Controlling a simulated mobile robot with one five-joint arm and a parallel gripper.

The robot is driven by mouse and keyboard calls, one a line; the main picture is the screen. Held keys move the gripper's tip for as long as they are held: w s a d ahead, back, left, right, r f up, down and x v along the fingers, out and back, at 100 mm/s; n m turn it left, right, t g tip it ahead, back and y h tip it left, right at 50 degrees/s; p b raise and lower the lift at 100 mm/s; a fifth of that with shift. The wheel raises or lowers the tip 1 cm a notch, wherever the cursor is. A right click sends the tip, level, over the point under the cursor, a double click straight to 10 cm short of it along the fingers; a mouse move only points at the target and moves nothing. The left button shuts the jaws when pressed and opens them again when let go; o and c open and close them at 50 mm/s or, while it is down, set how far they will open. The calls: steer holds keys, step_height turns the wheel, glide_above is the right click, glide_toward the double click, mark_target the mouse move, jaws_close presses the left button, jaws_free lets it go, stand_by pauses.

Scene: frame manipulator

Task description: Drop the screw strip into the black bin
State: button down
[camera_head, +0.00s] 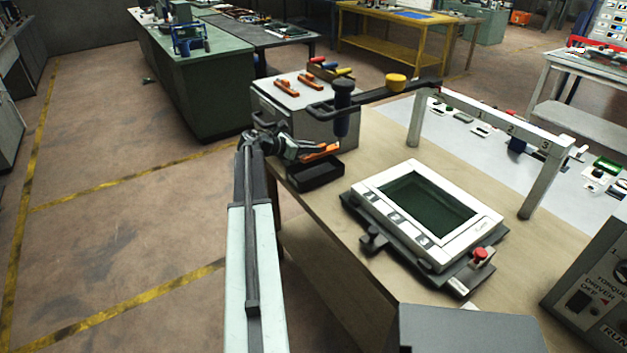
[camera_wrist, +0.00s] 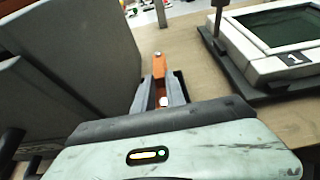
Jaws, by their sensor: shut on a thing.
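My gripper (camera_head: 305,152) is shut on an orange screw strip (camera_head: 324,152). In the wrist view my gripper (camera_wrist: 160,84) has its grey fingers on both sides of the strip (camera_wrist: 159,65), which points away from me. The black bin (camera_head: 316,176) is an open tray on the wooden table, near its left edge. In the head view the strip shows above the bin's far side. The bin is mostly hidden in the wrist view; a dark edge shows beside the right finger.
A grey box (camera_head: 325,122) stands behind the bin with two more orange strips (camera_head: 286,88) on top. A dark screwdriver (camera_head: 343,115) hangs from an arm close to the strip. A white-framed fixture (camera_head: 470,243) lies to the right. Bare table (camera_head: 385,150) lies between.

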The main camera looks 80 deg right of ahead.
steer(key=c, duration=1.3)
jaws_free()
steer(key=p+v, duration=0.3)
steer(key=v, duration=0.5)
